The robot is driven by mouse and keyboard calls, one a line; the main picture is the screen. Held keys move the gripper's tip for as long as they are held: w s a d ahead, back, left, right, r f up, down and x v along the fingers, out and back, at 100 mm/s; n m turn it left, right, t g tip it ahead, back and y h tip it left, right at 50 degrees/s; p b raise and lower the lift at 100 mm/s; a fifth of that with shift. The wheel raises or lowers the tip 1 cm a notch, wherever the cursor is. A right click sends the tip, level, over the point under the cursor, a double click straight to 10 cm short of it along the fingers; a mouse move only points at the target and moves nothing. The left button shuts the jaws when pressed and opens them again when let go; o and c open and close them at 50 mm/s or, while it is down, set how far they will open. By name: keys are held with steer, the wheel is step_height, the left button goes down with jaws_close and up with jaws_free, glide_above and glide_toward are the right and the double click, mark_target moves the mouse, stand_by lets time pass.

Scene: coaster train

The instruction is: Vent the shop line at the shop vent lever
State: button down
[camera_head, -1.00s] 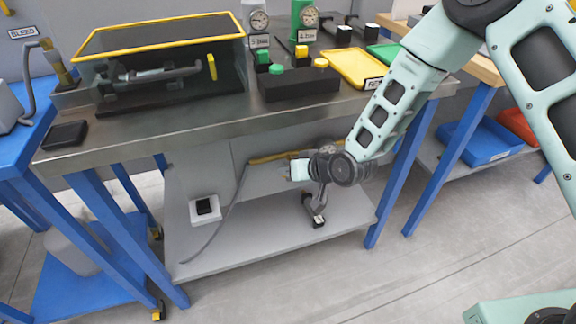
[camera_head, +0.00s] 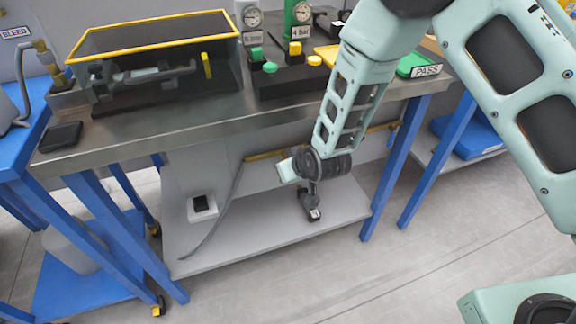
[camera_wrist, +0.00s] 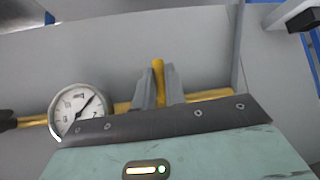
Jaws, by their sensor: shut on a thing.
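In the wrist view, my gripper (camera_wrist: 157,90) is shut on an upright yellow lever (camera_wrist: 158,68). The lever stands at a yellow pipe (camera_wrist: 205,95) that runs along a grey panel. No label shows on the lever. A round white gauge (camera_wrist: 80,108) sits on the line to the left, its needle pointing up and right. In the head view, the teal gripper body (camera_head: 287,171) is under the bench, close to the yellow pipe (camera_head: 262,155). The fingertips and the lever are hidden there.
The metal bench top (camera_head: 150,125) overhangs my gripper. Blue bench legs (camera_head: 398,165) stand to the right. A grey lower shelf (camera_head: 255,235) lies below, and a grey hose (camera_head: 222,215) hangs at the left. A black box with coloured buttons (camera_head: 285,80) sits on the bench.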

steer(key=shift+d, duration=0.1)
steer(key=c, duration=1.5)
jaws_free()
steer(key=shift+o, duration=0.2)
steer(key=p+v, duration=0.1)
steer(key=v, duration=1.6)
steer(key=shift+s, duration=0.15)
steer(key=shift+r, duration=0.1)
steer(key=s+d+r+n+g+h+p, duration=0.1)
steer(key=s+r+g+p, duration=0.3)
steer(key=s+r, duration=0.6)
steer(key=s+d+r+n+g+h+p, duration=0.1)
steer(key=s+d+r+g+h+p, duration=0.1)
steer(key=s+d+r+g+p, duration=0.2)
steer(key=s+r+p, duration=0.3)
steer(key=s+r, duration=0.3)
steer(key=r, duration=0.1)
steer(key=shift+r, duration=0.4)
